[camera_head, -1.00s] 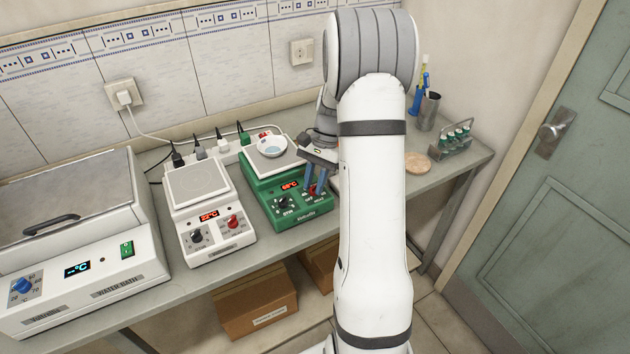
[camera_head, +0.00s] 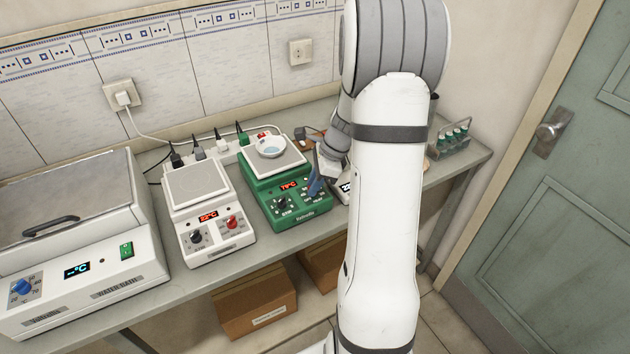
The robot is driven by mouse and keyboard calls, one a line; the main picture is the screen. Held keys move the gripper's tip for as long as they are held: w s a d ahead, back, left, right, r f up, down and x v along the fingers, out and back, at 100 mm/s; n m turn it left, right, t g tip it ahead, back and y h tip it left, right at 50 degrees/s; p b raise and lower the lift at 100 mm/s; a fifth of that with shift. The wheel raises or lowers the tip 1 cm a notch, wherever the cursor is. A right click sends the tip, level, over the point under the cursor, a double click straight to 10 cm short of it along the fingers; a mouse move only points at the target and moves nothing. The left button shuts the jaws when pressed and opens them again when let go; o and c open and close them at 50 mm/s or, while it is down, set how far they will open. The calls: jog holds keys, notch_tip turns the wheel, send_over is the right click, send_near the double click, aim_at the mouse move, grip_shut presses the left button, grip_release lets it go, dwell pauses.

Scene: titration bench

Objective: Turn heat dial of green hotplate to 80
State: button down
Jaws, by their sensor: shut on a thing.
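The green hotplate (camera_head: 258,190) stands on the bench with a white dish (camera_head: 271,147) on its plate. Its red display (camera_head: 288,185) appears to read 79 °C. A dark stir dial (camera_head: 282,204) is at the front left of its panel. My gripper (camera_head: 314,188) comes from the right, its blue fingers low over the right side of the panel. It is shut on the heat dial, which the fingers mostly hide.
A white hotplate (camera_head: 190,220) showing about 22 °C stands close on the left, with a water bath (camera_head: 80,255) beyond it. Another device (camera_head: 345,188) is mostly hidden behind my arm. A rack of bottles (camera_head: 452,138) is at the bench's right end.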

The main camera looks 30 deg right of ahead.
jog(key=shift+m+t, duration=0.3)
jog(key=shift+m, duration=0.7)
jog(key=shift+h, duration=0.3)
jog(key=c, duration=1.2)
grip_release()
jog(key=shift+c, duration=0.2)
jog(key=v, duration=0.7)
jog(key=shift+s+d+r, duration=0.2)
jog(key=shift+r, duration=0.15)
